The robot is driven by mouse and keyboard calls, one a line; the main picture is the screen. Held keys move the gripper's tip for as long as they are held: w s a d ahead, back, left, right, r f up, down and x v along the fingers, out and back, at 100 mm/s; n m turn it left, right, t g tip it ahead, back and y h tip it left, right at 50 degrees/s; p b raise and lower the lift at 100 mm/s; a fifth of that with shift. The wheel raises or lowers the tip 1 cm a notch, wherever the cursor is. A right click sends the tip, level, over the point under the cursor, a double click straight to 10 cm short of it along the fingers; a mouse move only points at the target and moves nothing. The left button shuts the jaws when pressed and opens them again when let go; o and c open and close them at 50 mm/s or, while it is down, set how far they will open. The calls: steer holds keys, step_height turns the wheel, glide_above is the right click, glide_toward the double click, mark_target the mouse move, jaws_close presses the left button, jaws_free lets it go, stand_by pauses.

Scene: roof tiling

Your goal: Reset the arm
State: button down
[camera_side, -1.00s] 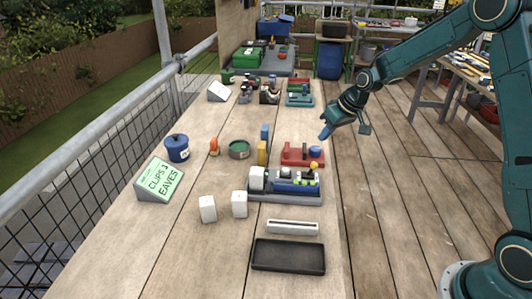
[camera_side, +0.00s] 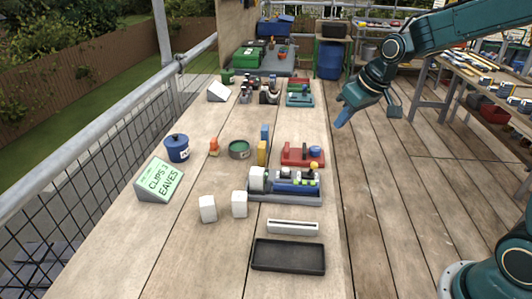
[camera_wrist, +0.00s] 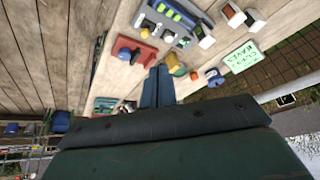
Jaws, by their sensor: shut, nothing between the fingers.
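My gripper (camera_side: 341,120) is at the right of the bench in the side view, raised above and just past the bench's right edge. Its blue fingers are closed together with nothing between them. In the wrist view the closed fingers (camera_wrist: 158,85) point up the picture over the bench and its parts. The rest of my teal arm reaches in from the right side. No object is held.
The bench (camera_side: 190,265) carries a red fixture (camera_side: 300,160), a grey tray of parts (camera_side: 285,200), a black tray (camera_side: 288,256), two white blocks (camera_side: 208,209), a blue pot (camera_side: 177,148) and a green sign (camera_side: 160,180). Wooden floor (camera_side: 385,220) lies open to the right.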

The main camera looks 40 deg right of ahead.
steer(key=s+a+r, duration=0.2)
steer(key=s, duration=1)
steer(key=s+a+r, duration=0.3)
steer(key=s, duration=0.9)
steer(key=shift+s+a+r+h, duration=0.15)
steer(key=shift+s+a+h, duration=0.15)
steer(key=shift+s+h, duration=0.1)
